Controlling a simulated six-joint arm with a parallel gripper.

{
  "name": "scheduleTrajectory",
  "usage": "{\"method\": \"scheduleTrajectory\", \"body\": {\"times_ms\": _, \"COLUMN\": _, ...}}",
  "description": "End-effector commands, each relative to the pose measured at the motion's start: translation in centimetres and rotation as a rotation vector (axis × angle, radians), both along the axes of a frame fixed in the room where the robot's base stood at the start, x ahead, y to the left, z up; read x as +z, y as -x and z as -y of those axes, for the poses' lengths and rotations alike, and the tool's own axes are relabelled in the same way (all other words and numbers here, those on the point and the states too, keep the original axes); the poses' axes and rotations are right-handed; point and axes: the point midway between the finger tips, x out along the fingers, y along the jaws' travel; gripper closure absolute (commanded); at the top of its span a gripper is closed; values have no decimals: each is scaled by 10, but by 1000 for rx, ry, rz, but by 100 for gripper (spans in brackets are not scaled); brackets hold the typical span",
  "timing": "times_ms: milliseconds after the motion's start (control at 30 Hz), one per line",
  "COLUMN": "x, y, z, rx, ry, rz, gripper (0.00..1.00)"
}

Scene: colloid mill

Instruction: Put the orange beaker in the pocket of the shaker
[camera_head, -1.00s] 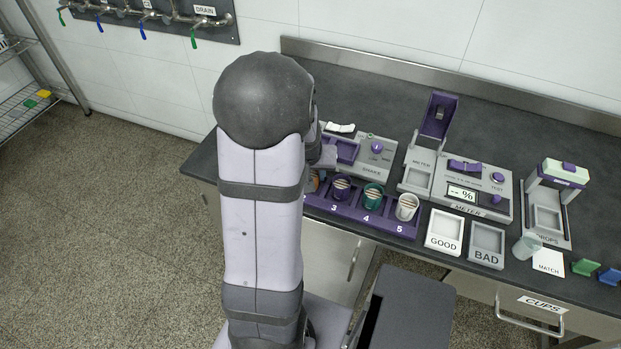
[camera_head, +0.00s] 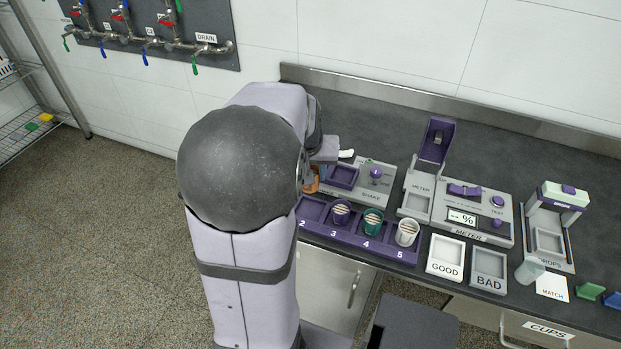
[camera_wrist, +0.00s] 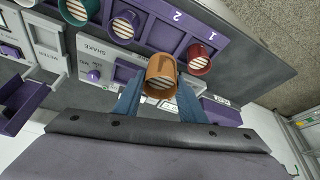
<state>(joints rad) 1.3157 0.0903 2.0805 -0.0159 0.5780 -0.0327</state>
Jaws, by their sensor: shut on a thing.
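The orange beaker (camera_wrist: 160,72) is in my gripper (camera_wrist: 160,88), held between its two blue-grey fingers in the wrist view. In the head view a sliver of the orange beaker (camera_head: 311,184) shows beside my arm, just left of the shaker's purple pocket. The shaker (camera_head: 376,187) is a grey unit with a purple knob, and its square pocket (camera_head: 342,176) looks empty. The shaker panel (camera_wrist: 92,56) also shows in the wrist view, left of the beaker. My arm hides most of the gripper in the head view.
A purple rack (camera_head: 352,237) stands in front of the shaker. Slot 2 is empty; purple, green and white beakers stand in slots 3 to 5. A red beaker (camera_wrist: 200,58) stands in slot 1. The meter (camera_head: 470,211), its lid raised, is right of the shaker.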

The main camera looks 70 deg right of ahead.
Motion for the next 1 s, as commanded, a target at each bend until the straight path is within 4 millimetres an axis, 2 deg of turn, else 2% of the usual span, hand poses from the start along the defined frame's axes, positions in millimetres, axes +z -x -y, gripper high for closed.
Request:
{"method": "scheduleTrajectory", "body": {"times_ms": 267, "x": 8, "y": 13, "z": 1, "rx": -29, "ry": -2, "rz": -1, "gripper": 86}}
{"method": "scheduleTrajectory", "body": {"times_ms": 400, "x": -3, "y": 32, "z": -3, "rx": -72, "ry": -7, "rz": -1, "gripper": 86}}
{"method": "scheduleTrajectory", "body": {"times_ms": 467, "x": -7, "y": 41, "z": 2, "rx": -96, "ry": -7, "rz": -1, "gripper": 86}}
{"method": "scheduleTrajectory", "body": {"times_ms": 567, "x": -10, "y": 54, "z": 19, "rx": -138, "ry": -4, "rz": -2, "gripper": 86}}
{"method": "scheduleTrajectory", "body": {"times_ms": 733, "x": -9, "y": 66, "z": 66, "rx": -192, "ry": 1, "rz": 0, "gripper": 86}}
{"method": "scheduleTrajectory", "body": {"times_ms": 867, "x": -2, "y": 62, "z": 100, "rx": -163, "ry": 5, "rz": 2, "gripper": 86}}
{"method": "scheduleTrajectory", "body": {"times_ms": 1000, "x": 18, "y": 56, "z": 124, "rx": -116, "ry": 6, "rz": 2, "gripper": 86}}
